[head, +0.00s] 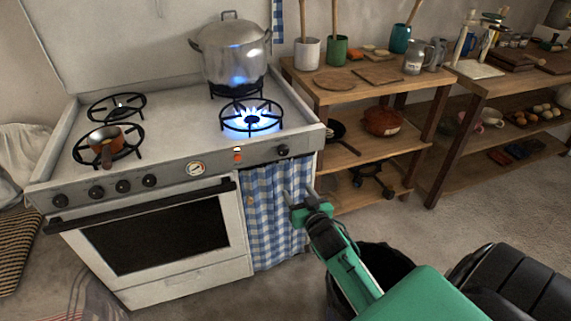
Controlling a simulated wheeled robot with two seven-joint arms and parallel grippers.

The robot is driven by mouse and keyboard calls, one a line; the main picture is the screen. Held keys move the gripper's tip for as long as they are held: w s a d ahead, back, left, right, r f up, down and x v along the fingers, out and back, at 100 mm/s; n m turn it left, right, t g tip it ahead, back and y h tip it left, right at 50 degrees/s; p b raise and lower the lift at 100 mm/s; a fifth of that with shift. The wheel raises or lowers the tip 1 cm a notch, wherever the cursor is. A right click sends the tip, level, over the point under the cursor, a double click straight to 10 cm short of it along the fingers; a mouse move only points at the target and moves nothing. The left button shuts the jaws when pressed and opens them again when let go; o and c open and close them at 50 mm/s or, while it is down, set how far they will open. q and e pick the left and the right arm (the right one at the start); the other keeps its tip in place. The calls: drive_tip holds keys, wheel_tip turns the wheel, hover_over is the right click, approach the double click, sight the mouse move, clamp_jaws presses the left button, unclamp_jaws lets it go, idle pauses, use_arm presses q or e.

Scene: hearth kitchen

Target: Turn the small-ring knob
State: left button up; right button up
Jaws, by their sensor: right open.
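The stove's front panel (175,172) carries several black knobs: a group at the left (123,186) and a single knob (283,151) at the far right end. I cannot tell from labels which is the small-ring knob. The front right burner (251,116) burns with a blue flame. A large lidded pot (231,52) sits over a blue glow on the back right burner. My right gripper (300,193) is open and empty, in front of the checked curtain, below and right of the single knob. It appears apart from the stove. My left gripper is not in view.
A small copper pan (104,141) stands on the front left burner, its handle toward the front. An oven door handle (140,206) juts out below the panel. A wooden shelf (345,94) with jars and boards stands right of the stove. A dark bin (384,262) is beside my right arm.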

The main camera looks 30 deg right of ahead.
sight(284, 153)
wheel_tip(284, 153, up, 5)
drive_tip(key=t, duration=0.1)
use_arm(q)
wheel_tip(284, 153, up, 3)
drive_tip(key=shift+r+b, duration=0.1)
drive_tip(key=shift+b, duration=0.3)
use_arm(e)
drive_tip(key=x, duration=0.9)
drive_tip(key=d+x, duration=0.1)
drive_tip(key=x, duration=0.3)
drive_tip(key=shift+w, duration=0.2)
drive_tip(key=shift+c, duration=0.3)
drive_tip(key=c, duration=0.9)
